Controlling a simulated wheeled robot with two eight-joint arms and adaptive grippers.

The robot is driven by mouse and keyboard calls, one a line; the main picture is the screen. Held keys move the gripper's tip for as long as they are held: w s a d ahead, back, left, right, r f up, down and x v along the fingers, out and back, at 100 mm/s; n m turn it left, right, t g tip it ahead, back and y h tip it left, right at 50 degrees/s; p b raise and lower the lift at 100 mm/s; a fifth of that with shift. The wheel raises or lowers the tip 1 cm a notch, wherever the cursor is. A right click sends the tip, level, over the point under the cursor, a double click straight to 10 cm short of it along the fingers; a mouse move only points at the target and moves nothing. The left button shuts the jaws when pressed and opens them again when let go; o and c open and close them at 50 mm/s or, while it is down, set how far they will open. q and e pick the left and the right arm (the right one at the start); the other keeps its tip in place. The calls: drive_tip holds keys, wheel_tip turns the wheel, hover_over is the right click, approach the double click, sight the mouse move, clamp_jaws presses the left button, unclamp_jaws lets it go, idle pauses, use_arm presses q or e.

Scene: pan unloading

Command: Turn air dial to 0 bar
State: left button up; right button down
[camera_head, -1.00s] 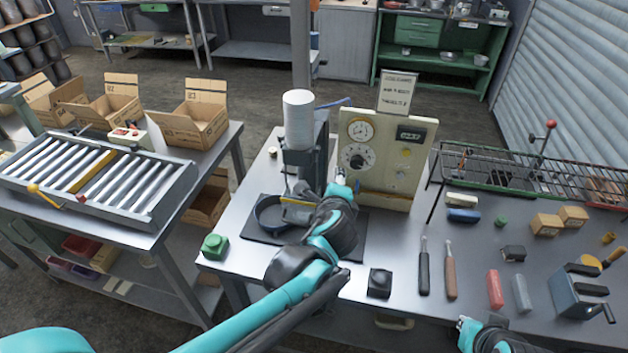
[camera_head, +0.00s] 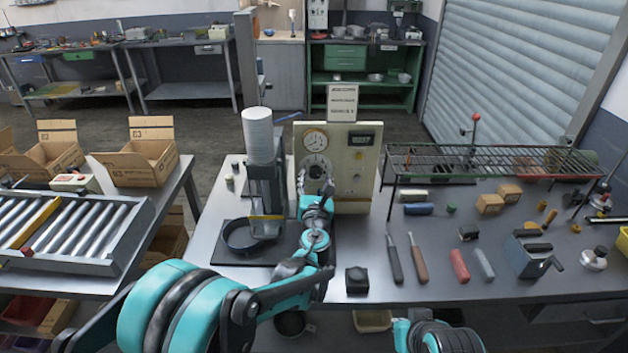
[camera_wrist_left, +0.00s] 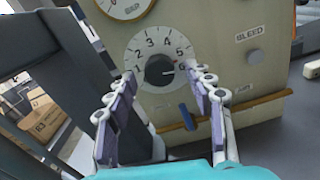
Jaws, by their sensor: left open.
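The air dial (camera_head: 318,165) is a dark round knob on a white numbered scale, set in a cream panel (camera_head: 362,165). In the left wrist view the dial (camera_wrist_left: 160,70) faces me, with its red pointer mark turned right, near the high end of the scale around 6. My left gripper (camera_head: 316,192) is in front of the panel at the dial. In the left wrist view its open fingers (camera_wrist_left: 160,95) stand left and right of the knob, with nothing held between them. My right gripper (camera_head: 402,338) is at the bottom edge, its fingers unclear.
A pressure gauge (camera_head: 314,139) sits above the dial. A blue lever (camera_wrist_left: 187,117) sticks out below it, near the right finger. A press (camera_head: 266,185) with a white cylinder stands left of the panel. A wire rack (camera_head: 480,160) and hand tools lie to the right.

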use_arm(q)
drive_tip(key=shift+w, duration=0.75)
drive_tip(key=c, duration=1.2)
drive_tip(key=shift+o, duration=0.2)
